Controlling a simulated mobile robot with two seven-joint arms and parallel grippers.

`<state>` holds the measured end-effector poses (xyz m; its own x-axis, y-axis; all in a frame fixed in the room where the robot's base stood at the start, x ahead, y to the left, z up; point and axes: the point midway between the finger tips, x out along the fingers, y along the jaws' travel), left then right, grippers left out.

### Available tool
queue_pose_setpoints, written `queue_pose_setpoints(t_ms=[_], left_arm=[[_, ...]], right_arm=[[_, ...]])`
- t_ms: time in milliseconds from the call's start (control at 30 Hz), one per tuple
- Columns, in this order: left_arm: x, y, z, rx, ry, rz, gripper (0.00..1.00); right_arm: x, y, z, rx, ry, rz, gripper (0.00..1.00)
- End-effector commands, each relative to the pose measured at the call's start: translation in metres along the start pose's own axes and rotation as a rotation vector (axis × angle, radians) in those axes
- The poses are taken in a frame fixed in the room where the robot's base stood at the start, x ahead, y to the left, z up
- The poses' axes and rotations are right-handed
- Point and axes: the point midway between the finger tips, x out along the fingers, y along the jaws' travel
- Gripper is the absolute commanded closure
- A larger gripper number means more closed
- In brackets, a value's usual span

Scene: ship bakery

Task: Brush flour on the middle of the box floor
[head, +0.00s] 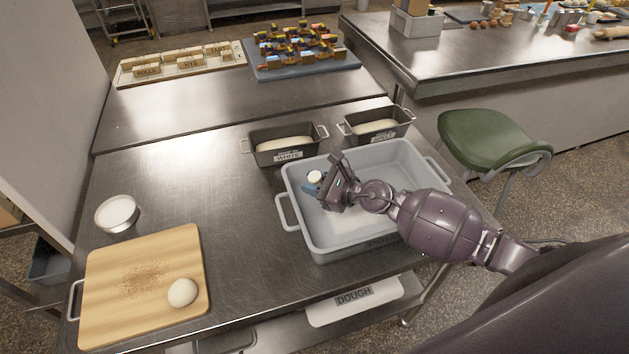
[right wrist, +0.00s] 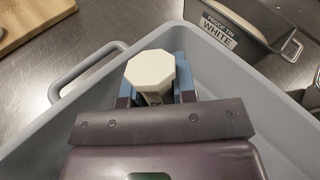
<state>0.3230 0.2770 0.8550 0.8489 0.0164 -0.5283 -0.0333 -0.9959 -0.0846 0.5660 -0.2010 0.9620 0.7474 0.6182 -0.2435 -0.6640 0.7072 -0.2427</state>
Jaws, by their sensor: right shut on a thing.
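The grey box (head: 345,248) stands on the steel table, with a handle at each end; its rim also shows in the right wrist view (right wrist: 62,122). A whitish patch, which looks like flour (head: 345,224), lies on its floor, partly hidden by my right gripper. My right gripper (head: 322,187) is inside the box outline, left of its middle, shut on a cream eight-sided handle (right wrist: 150,72), which seems to be the brush (head: 315,177). The bristles are hidden, so I cannot tell whether they touch the floor. My left gripper is not in view.
A bowl of white powder (head: 117,212) and a wooden board (head: 103,262) with a dough ball (head: 183,292) are at the left. Two dough tins, one labelled WHITE (head: 284,158), the other (head: 368,137), stand behind the box. The table between board and box is clear.

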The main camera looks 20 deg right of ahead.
Motion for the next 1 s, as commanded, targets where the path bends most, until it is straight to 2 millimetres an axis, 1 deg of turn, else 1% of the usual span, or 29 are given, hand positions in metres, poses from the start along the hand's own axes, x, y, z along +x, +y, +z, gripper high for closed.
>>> queue_pose_setpoints(t_ms=[400,700,833,1000], left_arm=[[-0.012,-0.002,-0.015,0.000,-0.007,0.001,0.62],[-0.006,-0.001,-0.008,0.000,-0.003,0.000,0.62],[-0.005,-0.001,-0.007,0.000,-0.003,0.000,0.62],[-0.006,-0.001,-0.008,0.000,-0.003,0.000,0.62]], right_arm=[[-0.008,-0.008,0.032,-0.001,-0.001,0.000,0.98],[-0.013,-0.013,0.051,-0.003,-0.003,0.003,0.98],[-0.015,-0.014,0.055,-0.001,-0.001,0.001,0.98],[-0.015,-0.015,0.056,0.000,0.000,0.000,0.98]])
